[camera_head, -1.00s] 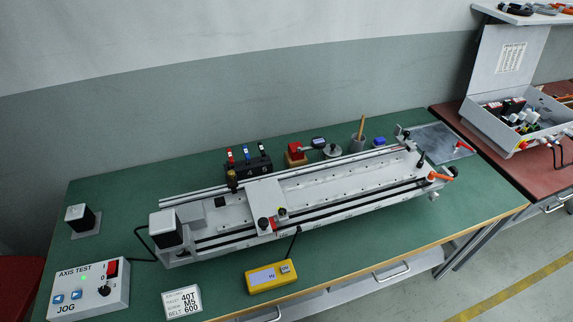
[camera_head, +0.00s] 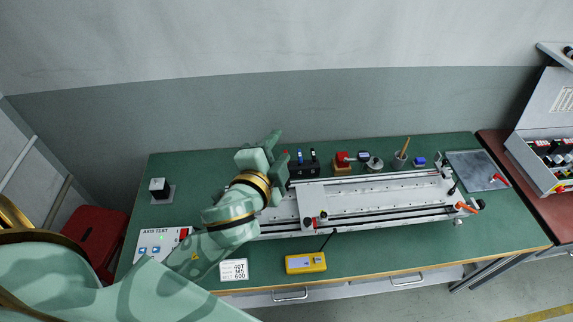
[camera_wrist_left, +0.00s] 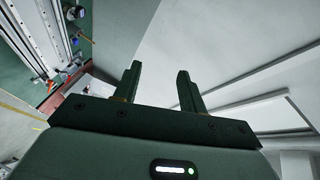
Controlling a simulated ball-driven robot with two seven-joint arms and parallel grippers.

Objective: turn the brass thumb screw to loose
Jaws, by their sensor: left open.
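The gantry axis (camera_head: 385,194) lies along the green bench, with its white carriage (camera_head: 310,197) left of its middle. I cannot make out the brass thumb screw for certain; the left end of the axis is hidden behind my left arm. My left gripper (camera_head: 280,150) is raised in front of that end in the head view, its fingers apart. In the left wrist view the gripper (camera_wrist_left: 159,72) is open, with nothing between its fingers. My right gripper is not in view.
A yellow meter (camera_head: 305,263) and a label card (camera_head: 233,270) are at the front of the bench. A screwdriver stand (camera_head: 304,171), a red-topped block (camera_head: 342,162) and a pen cup (camera_head: 400,161) stand behind the axis. A control box (camera_head: 150,243) is partly covered by my arm.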

